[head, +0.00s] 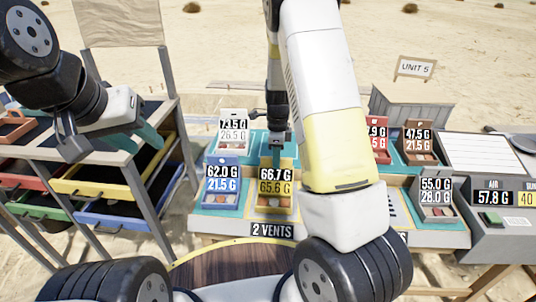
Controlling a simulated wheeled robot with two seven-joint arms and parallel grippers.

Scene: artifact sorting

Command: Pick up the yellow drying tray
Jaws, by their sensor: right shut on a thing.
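The yellow drying tray (291,181) stands in the middle of the bench, its front label reading 66.7 G and 65.6 G. My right gripper (279,150) reaches down from above and is shut on the tray's back part; the exact contact is small and hard to see. My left gripper (74,147) hangs at the left over the drawer rack, away from the tray. Its jaws are seen from a poor angle, so their opening is unclear.
A blue tray (222,196) sits close left of the yellow one, a white tray (233,122) behind. Red (378,141), brown (419,146) and grey (436,191) trays stand at right. The rack (170,190) at left has coloured drawers.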

